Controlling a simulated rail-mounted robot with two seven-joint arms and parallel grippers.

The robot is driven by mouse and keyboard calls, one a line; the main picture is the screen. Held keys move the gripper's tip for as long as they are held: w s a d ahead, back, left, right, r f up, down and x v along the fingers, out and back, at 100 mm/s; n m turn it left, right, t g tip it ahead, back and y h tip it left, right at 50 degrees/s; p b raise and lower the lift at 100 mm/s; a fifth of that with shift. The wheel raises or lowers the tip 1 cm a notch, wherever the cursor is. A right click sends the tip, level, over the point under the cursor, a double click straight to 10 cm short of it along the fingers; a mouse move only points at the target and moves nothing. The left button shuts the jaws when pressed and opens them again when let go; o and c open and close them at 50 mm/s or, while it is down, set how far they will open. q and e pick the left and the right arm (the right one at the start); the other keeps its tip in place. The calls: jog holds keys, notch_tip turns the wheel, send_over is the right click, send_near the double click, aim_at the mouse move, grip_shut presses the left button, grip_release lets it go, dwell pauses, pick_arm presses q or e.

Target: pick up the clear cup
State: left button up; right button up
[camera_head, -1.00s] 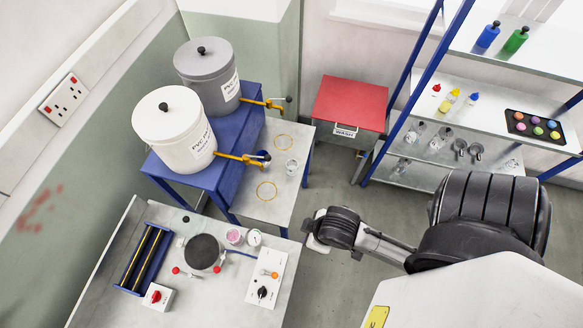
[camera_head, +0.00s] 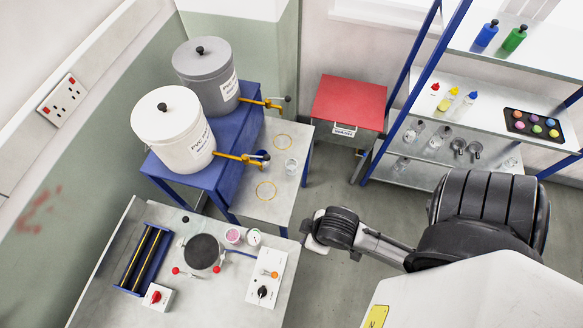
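A clear cup (camera_head: 291,167) stands on the grey-topped side table (camera_head: 283,205), near its right edge, between two yellow rings marked on the top. It looks upright. My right arm comes in from the right, and its gripper (camera_head: 314,243) hangs over the floor in front of the side table, apart from the cup. The gripper is small and seen partly behind the wrist, so its fingers cannot be made out. My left gripper is not in view.
White (camera_head: 173,129) and grey (camera_head: 206,75) drums with yellow taps stand on a blue stand behind the cup. A red-topped cabinet (camera_head: 348,101) and bottle shelves (camera_head: 480,105) are at right. The front bench (camera_head: 120,240) holds a round black plate and controls. Floor is clear between.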

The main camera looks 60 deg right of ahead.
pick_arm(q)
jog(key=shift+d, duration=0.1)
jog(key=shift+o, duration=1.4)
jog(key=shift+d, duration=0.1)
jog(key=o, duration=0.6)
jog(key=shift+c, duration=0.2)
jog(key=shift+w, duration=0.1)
